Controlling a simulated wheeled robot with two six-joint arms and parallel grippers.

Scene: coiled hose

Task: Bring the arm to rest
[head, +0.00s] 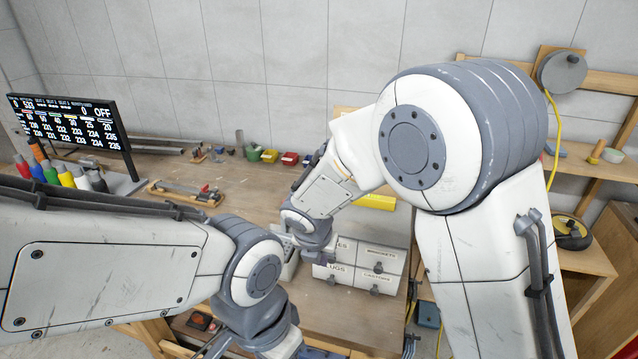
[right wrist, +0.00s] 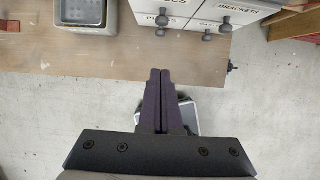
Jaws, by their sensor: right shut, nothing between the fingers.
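My right gripper (right wrist: 160,73) shows at the lower middle of the right wrist view. Its two dark fingers lie together with nothing between them, and the tips overlap the bench's front edge in the picture. In the head view my right arm bends over from the right, its forearm slanting down to the wrist above the bench. No coiled hose is clearly visible.
The workbench (head: 355,312) carries a drawer cabinet (head: 345,272) with a BRACKETS label, close to my right wrist. A metal tin (right wrist: 84,17) is left of the cabinet. A display screen (head: 70,128) and coloured bottles stand at left. A reel (head: 560,72) hangs at right.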

